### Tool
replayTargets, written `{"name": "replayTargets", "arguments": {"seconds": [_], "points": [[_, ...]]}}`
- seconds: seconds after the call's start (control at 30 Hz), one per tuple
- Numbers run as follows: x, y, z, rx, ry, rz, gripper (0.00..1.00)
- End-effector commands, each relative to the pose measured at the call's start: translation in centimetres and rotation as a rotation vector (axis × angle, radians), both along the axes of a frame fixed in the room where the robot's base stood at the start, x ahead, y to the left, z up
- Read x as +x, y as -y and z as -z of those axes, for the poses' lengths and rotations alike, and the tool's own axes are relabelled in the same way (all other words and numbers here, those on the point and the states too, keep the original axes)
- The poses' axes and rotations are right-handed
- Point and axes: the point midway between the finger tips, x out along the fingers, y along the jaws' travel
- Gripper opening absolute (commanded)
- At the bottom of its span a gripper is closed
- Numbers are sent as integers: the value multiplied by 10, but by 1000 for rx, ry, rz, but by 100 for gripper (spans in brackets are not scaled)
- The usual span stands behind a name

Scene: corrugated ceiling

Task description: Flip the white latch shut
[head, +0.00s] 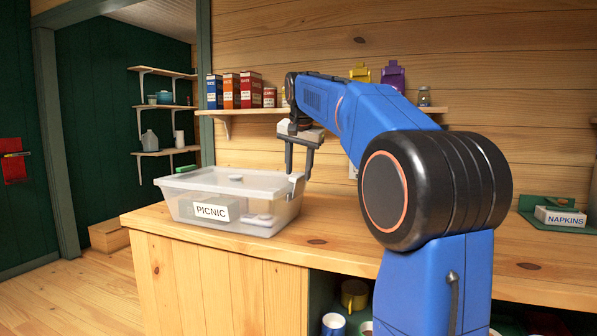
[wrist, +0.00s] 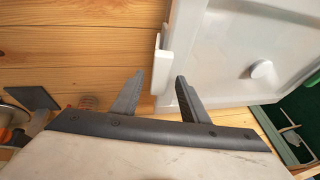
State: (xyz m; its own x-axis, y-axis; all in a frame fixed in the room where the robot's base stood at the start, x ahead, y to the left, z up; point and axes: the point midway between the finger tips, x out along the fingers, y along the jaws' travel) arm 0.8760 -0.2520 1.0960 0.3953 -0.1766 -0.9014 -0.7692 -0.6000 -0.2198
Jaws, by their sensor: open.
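A clear lidded bin with a PICNIC label (head: 211,211) sits on the wooden counter. The white latch (head: 297,186) is at the bin's right end, at the lid's edge. In the wrist view the latch (wrist: 160,62) is a pale strip along the edge of the lid (wrist: 222,45); its exact angle is hard to tell. My gripper (head: 299,172) points down at that end, fingers open. In the wrist view the gripper (wrist: 160,78) has one finger on each side of the latch's near end, with gaps visible. I see no grip on it.
A green latch (head: 186,169) is at the bin's far left end. A round knob (wrist: 262,70) is on the lid. A wall shelf (head: 240,112) with boxes runs behind. A napkins box (head: 560,217) stands far right. Counter (head: 330,215) right of the bin is clear.

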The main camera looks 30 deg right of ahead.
Motion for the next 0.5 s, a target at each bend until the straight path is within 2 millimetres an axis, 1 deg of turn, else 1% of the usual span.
{"name": "replayTargets", "arguments": {"seconds": [0.13,0.4,0.47,0.5], "points": [[2,1,6,0,0,0,41],[3,1,7,0,0,0,41],[3,1,6,0,0,0,26],[3,1,6,0,0,0,17]]}}
